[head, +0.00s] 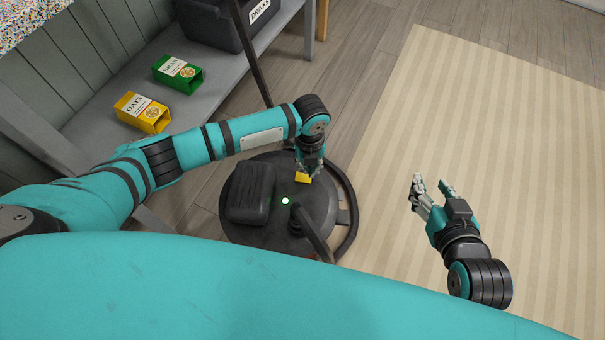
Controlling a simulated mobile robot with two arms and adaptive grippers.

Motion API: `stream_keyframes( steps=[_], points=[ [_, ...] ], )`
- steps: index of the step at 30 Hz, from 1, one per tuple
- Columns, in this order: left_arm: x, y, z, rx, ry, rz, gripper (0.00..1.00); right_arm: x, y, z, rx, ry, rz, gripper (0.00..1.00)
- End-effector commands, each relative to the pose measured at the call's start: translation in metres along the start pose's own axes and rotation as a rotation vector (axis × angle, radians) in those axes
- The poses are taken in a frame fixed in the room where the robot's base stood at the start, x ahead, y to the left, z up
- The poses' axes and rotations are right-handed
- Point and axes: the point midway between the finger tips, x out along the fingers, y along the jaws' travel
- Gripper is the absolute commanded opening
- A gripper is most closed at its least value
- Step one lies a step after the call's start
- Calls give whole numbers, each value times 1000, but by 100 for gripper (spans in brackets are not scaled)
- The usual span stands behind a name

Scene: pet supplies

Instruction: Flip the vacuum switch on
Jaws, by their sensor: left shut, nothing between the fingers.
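The vacuum (262,222) is a dark, round unit on the floor in the middle of the head view. A small yellow switch (303,178) sits on its top. A small greenish-white light (285,201) glows on its top, left of and below the switch in the picture. My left gripper (308,173) points down at the switch, shut and empty. Its fingertips are at the switch and partly cover it; I cannot tell whether they touch. My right gripper (433,187) is open and empty over the rug, right of the vacuum.
A grey bench (100,140) at the left holds a yellow oats box (140,112), a green beans box (178,74) and a dark bin (210,22). A striped beige rug (500,130) lies clear at the right. A dark hose or pole rises from the vacuum.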

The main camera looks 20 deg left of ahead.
Motion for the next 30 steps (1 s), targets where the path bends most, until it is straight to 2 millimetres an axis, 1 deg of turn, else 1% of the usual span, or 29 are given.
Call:
stream_keyframes(
  steps=[17, 30],
  points=[
    [-10, 0, 0, 0, 0, 0, 0, -16, 6, 44, 3, -241, 14, 40],
    [-17, 0, 0, 0, 0, 0, 0, -34, 10, 73, 6, -409, 24, 40]
  ],
)
